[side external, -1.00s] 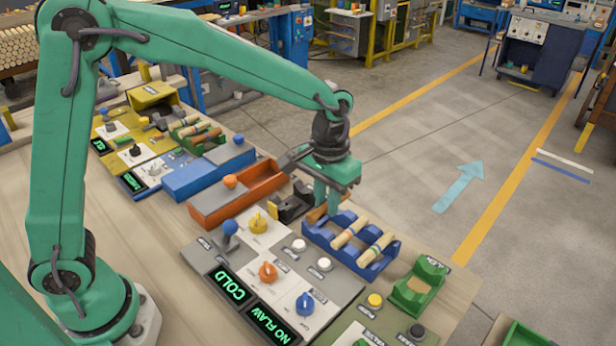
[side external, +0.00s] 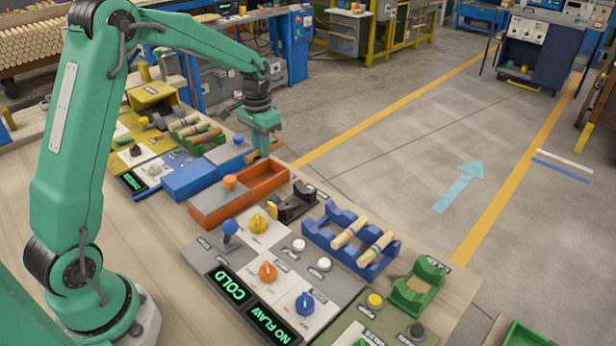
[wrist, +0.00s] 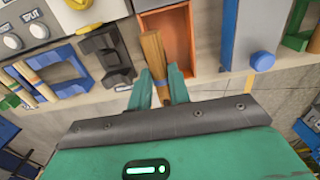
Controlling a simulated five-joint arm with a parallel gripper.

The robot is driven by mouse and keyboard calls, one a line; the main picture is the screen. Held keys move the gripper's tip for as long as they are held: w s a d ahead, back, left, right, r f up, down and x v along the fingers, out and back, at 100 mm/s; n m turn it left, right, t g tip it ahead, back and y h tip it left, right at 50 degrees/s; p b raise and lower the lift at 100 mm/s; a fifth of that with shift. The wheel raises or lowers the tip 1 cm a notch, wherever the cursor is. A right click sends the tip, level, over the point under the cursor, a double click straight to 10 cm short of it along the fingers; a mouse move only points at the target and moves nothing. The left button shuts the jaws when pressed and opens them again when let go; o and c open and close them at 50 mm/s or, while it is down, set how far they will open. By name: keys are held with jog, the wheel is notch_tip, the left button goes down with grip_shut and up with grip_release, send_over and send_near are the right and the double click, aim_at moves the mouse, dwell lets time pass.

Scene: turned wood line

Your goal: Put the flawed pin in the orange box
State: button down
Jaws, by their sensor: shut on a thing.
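My gripper (side external: 262,140) is shut on a wooden pin (side external: 252,157). In the wrist view the brown pin (wrist: 154,62) sits between my gripper's two green fingers (wrist: 160,86), and its far end overlaps the left wall of the orange box. The orange box (side external: 232,207) is long and open, with a grey lidded part at its near-left end. Its orange inside (wrist: 172,28) looks empty in the wrist view.
A dark cradle (side external: 294,204) stands right of the box, then a blue rack (side external: 316,232) with two pins. A blue box (side external: 190,182) and another rack of pins (side external: 198,133) lie left. Control panels with knobs line the front; displays read COLD and NO FLAW.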

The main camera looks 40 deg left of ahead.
jog(key=shift+a+f, duration=0.1)
jog(key=shift+a, duration=0.9)
jog(key=shift+s+f, duration=0.1)
jog(key=shift+f, duration=0.1)
jog(key=shift+f, duration=2.8)
jog(key=c, duration=1.2)
grip_release()
jog(key=shift+c, duration=0.2)
